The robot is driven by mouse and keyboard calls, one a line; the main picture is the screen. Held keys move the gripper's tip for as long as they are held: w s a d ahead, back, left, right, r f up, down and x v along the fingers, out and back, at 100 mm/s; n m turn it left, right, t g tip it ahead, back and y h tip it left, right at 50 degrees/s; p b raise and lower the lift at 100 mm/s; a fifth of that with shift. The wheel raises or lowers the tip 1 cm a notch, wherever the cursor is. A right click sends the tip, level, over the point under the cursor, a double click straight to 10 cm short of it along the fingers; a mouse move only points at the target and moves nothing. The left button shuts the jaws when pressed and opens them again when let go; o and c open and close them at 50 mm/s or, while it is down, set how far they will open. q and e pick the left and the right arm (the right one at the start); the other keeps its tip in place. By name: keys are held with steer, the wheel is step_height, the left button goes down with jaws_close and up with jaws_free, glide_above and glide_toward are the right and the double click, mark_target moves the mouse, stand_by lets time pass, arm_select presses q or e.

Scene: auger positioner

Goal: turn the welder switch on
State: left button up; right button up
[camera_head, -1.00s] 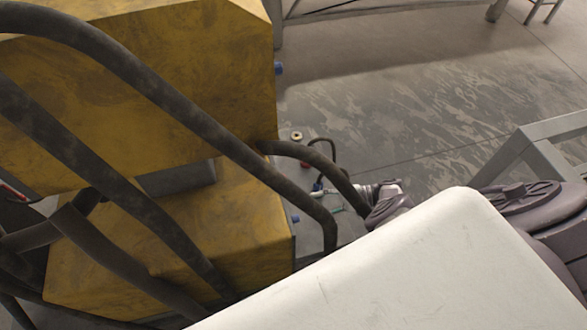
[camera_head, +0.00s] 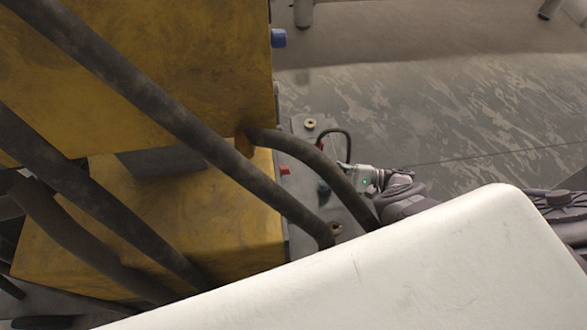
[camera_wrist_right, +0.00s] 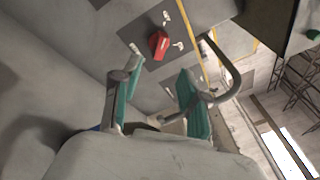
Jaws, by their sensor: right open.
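The welder is a large yellow box (camera_head: 185,55) at the left of the head view, with a lower yellow part (camera_head: 190,225) beneath. A small red switch-like part (camera_head: 284,169) sits on a grey panel at its right edge. In the wrist view a red block (camera_wrist_right: 159,44), likely the same part, lies beyond the fingertips on a dark grey plate. My right gripper (camera_wrist_right: 160,72) is open and empty, its two teal fingers apart. In the head view the right gripper (camera_head: 352,178) is right of the red part, partly behind a dark bar. My left gripper is not in view.
Dark tubular bars (camera_head: 130,70) cross in front of the welder. A thin dark loop (camera_head: 340,133) arches near the right gripper, and a curved bar (camera_wrist_right: 232,82) passes close to the right finger in the wrist view. Open floor (camera_head: 450,110) lies to the right.

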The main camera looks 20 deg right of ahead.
mark_target(284, 170)
steer(key=x, duration=1)
steer(key=shift+a, duration=0.1)
jaws_close()
